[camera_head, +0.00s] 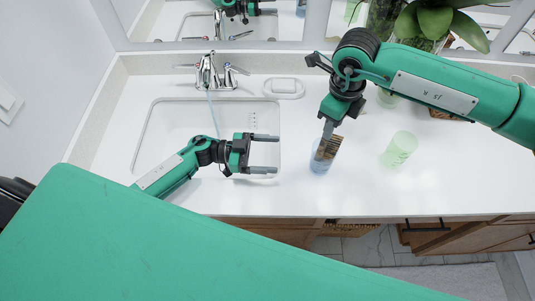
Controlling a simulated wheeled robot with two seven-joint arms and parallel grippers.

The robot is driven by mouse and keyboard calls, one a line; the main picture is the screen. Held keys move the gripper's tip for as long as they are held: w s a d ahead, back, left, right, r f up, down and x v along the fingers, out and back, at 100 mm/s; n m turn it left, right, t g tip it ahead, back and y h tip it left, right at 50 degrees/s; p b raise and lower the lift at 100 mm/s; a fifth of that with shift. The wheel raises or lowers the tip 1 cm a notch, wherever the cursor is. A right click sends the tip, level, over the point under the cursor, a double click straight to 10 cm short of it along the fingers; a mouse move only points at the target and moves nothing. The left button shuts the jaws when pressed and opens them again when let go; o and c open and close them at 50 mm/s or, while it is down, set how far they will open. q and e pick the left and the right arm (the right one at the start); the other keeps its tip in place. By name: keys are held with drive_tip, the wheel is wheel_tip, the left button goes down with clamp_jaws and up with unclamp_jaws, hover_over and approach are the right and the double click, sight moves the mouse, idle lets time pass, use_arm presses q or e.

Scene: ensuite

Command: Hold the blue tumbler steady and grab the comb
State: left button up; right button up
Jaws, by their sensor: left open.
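The translucent blue tumbler (320,165) stands upright on the white counter, just right of the sink. The brown comb (329,148) stands in it, with its upper part above the rim. My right gripper (327,135) points down at the tumbler from behind, its fingers at the top of the comb. Its fingers are seen edge-on, so I cannot tell whether they are shut on the comb. My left gripper (264,154) is open and empty over the right side of the sink, left of the tumbler and apart from it, its fingers pointing right.
A translucent green tumbler (400,148) stands on the counter to the right. The sink (165,135) has a chrome faucet (208,75) with a pale blue stream below it. A plant (440,18) stands at the back right.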

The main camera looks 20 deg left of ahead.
sight(311, 158)
use_arm(q)
drive_tip(key=x, duration=0.9)
drive_tip(key=f+x, duration=0.1)
drive_tip(key=x, duration=0.3)
drive_tip(key=shift+d, duration=0.4)
drive_tip(key=c, duration=1.2)
drive_tip(key=shift+o, duration=0.2)
